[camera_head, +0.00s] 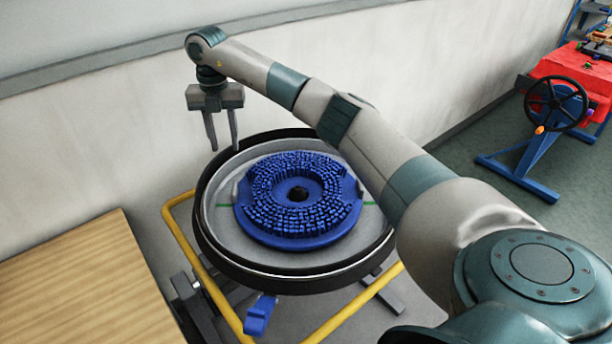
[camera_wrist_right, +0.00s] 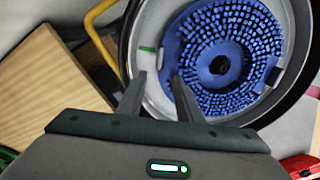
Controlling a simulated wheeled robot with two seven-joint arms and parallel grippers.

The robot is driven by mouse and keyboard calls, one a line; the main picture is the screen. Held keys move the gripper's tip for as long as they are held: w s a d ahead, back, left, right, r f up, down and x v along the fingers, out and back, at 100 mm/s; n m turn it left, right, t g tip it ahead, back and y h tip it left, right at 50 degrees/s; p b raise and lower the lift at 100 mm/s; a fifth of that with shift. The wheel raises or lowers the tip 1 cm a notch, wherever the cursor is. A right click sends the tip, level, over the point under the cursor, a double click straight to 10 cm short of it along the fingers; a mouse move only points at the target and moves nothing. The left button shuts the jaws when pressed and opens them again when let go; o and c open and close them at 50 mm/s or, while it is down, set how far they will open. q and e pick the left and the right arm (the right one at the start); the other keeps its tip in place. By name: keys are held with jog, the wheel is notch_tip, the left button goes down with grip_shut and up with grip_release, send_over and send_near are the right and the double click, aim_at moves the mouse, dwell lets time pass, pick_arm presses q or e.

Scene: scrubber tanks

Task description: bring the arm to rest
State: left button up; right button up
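My right arm reaches in from the right in the head view and arches over a round tank. My right gripper (camera_head: 223,148) hangs at the tank's far left rim with its fingers pointing down. Its two fingers are apart with nothing between them. In the right wrist view the fingers (camera_wrist_right: 158,95) also stand apart and empty, with the tank beyond them. A blue disc brush (camera_head: 298,235) with bristles facing up lies inside the tank (camera_head: 222,222). It also shows in the right wrist view (camera_wrist_right: 190,62). My left gripper is not in view.
A yellow tube frame (camera_head: 180,238) surrounds the tank's stand. A wooden top (camera_head: 85,285) is at lower left. A wall (camera_head: 100,150) runs close behind the tank. A blue stand with a black handwheel (camera_head: 556,103) and a red-covered table (camera_head: 570,68) are at upper right.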

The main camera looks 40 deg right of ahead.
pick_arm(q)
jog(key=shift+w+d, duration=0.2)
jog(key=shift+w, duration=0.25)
pick_arm(e)
jog(key=shift+r, duration=0.5)
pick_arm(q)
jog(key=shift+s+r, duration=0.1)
pick_arm(e)
jog(key=shift+r, duration=0.1)
